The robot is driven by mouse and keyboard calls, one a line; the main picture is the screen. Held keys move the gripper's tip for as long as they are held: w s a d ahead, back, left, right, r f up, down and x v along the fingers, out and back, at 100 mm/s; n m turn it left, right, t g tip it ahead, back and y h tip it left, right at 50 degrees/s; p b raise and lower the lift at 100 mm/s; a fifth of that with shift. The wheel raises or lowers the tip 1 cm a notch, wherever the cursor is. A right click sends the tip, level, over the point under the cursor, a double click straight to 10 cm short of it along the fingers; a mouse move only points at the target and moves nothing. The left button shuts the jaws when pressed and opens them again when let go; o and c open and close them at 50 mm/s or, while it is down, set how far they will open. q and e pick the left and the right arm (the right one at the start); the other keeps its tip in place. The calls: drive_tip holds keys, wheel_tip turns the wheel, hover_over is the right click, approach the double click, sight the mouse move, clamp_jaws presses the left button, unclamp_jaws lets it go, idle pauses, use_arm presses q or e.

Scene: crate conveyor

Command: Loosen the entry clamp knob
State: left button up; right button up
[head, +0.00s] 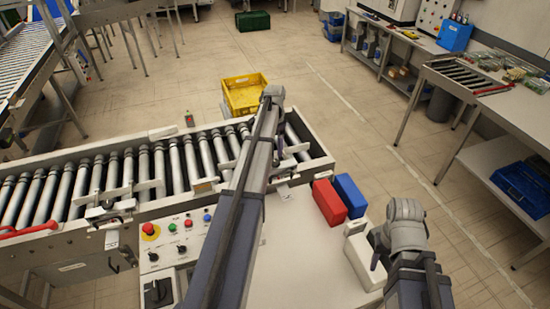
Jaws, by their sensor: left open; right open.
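A roller conveyor (62,238) runs across the left and middle. Metal clamp fittings sit on its near rail: one at the left (108,208), another near the middle (205,186). Further guide parts (292,150) show by the right end. I cannot tell which fitting carries the entry clamp knob. My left arm reaches over the conveyor's right part; its far end with the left gripper (272,95) is above the far rail, fingers hard to make out. My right gripper (378,248) is open beside a white block (361,262), right of the conveyor. Neither gripper is at the left fitting.
A control panel (178,235) with coloured buttons is on the conveyor's near side. Red (329,202) and blue (349,195) boxes stand on the pale table (290,270). A yellow crate (245,92) is on the floor beyond. A red handle (30,230) lies at far left.

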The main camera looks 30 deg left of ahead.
sight(275, 162)
use_arm(q)
drive_tip(key=shift+f+b, duration=3.65)
drive_tip(key=shift+f, duration=0.2)
drive_tip(key=shift+c, duration=0.3)
clamp_jaws()
